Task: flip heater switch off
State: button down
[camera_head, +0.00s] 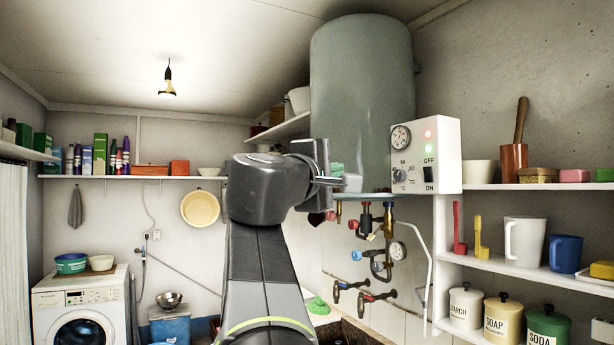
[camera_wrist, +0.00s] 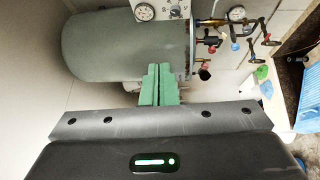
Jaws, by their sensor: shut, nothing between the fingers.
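The white heater control box (camera_head: 448,160) is mounted at the lower right of the grey-green heater tank (camera_head: 362,95). The small dark heater switch (camera_head: 428,174) sits on its front between the OFF and ON labels; I cannot tell which way it is tipped. A red and a green lamp show above it. My gripper (camera_head: 342,178) is left of the box, apart from it, in front of the tank's lower edge. In the wrist view its green fingers (camera_wrist: 157,85) are together and empty, and only the lower part of the control box (camera_wrist: 175,10) shows at the top edge.
A dial gauge (camera_head: 401,137) and a knob (camera_head: 399,175) are beside the switch on the box. Pipes with valves (camera_head: 378,250) hang below the tank. Shelves with a white jug (camera_head: 525,241) and canisters (camera_head: 503,318) stand to the right.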

aim_at(428, 171)
jog(key=i+j+z, duration=0.15)
jog(key=i+z, duration=0.2)
jog(key=i+j+z, duration=0.35)
jog(key=i, duration=0.15)
jog(key=i+j+z, duration=0.35)
jog(key=k, duration=0.05)
